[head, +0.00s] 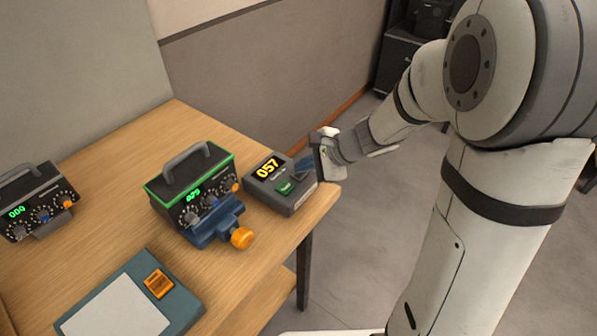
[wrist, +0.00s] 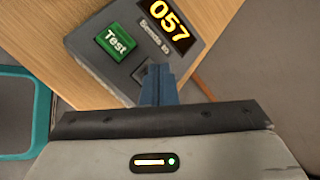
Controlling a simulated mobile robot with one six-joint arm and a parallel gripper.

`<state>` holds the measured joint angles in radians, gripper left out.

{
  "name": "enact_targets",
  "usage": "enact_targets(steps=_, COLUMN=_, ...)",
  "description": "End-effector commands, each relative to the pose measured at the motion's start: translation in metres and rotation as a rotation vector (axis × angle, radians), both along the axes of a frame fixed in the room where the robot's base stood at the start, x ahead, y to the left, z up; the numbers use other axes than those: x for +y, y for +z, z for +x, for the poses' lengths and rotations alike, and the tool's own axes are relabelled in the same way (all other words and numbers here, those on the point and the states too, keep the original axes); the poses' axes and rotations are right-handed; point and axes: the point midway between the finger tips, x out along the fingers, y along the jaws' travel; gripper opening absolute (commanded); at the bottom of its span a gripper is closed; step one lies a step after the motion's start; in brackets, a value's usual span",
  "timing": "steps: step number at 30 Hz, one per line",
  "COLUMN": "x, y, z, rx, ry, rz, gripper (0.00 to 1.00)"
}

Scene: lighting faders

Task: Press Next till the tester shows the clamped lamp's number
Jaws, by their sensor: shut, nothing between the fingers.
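The tester (head: 292,203) is a grey box at the table's right edge, and its yellow display (head: 268,168) reads 057. The same number shows in the wrist view (wrist: 169,24). A green button (wrist: 116,43) on it is marked Test. A dark square button (wrist: 143,72) sits beside it, partly hidden by my fingertips; its label is not readable. My gripper (wrist: 157,72) is shut and empty, its blue fingers over that button; I cannot tell whether they touch it. The clamped lamp unit (head: 170,188), with green edges, sits in a blue clamp (head: 213,226); its green number looks like 025 or 075.
An orange knob (head: 242,238) sticks out from the clamp. Another unit (head: 35,195) showing 000 stands at far left. A teal panel (head: 187,306) with a white sheet and orange button lies in front. A wall backs the table. Bare wood lies between these things.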

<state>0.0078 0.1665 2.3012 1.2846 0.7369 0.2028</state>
Motion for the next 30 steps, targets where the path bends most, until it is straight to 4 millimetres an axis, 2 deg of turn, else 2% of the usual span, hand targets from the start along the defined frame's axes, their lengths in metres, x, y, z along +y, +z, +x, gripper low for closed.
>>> enact_targets(steps=6, x=0.0, y=0.012, z=0.0, rx=-0.001, ry=-0.001, rz=0.0, gripper=0.0)
enact_targets(steps=17, x=0.0, y=0.013, z=0.0, rx=0.0, ry=0.0, rz=0.0, gripper=0.0)
enact_targets(steps=30, x=0.001, y=0.054, z=0.0, rx=-0.001, ry=0.0, rz=0.0, gripper=0.0)
